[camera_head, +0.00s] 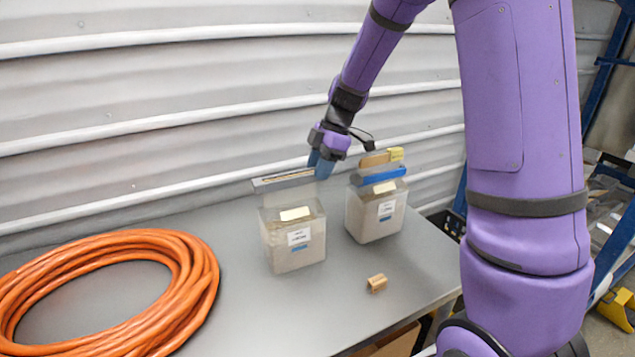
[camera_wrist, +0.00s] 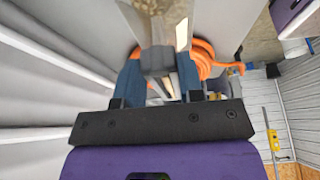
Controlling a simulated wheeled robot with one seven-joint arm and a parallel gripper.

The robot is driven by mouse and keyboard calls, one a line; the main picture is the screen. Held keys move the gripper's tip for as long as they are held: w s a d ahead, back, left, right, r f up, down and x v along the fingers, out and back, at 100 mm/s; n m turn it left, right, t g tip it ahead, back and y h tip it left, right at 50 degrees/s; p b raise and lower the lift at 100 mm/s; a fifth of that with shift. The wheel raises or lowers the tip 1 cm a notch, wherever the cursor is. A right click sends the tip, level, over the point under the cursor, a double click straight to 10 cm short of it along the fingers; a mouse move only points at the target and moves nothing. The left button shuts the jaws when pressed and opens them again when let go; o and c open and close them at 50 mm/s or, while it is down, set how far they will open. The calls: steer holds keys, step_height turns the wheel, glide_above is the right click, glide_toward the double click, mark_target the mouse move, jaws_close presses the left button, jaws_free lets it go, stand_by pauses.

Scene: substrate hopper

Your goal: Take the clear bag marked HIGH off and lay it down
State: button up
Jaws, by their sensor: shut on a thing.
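Two clear bags with pale, grainy contents are on the grey table. The left bag (camera_head: 295,250) has a white label with a blue mark, too small to read, and an upright clear top with a dark-edged strip (camera_head: 283,179). The right bag (camera_head: 370,222) has a similar label and a blue clip (camera_head: 383,175) across its top. My gripper (camera_head: 322,168) is at the right end of the left bag's top and is shut on it. In the wrist view my gripper (camera_wrist: 160,82) has its blue fingers around a grey piece. I cannot tell whether the bag touches the table.
A coiled orange hose (camera_head: 110,290) covers the table's left side. A small wooden block (camera_head: 377,283) lies near the front right. A wooden piece (camera_head: 375,159) and a yellow piece (camera_head: 396,153) show behind the right bag's clip. A corrugated wall (camera_head: 150,90) stands close behind.

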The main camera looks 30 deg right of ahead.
step_height(320, 180, up, 12)
stand_by(1.3)
stand_by(0.4)
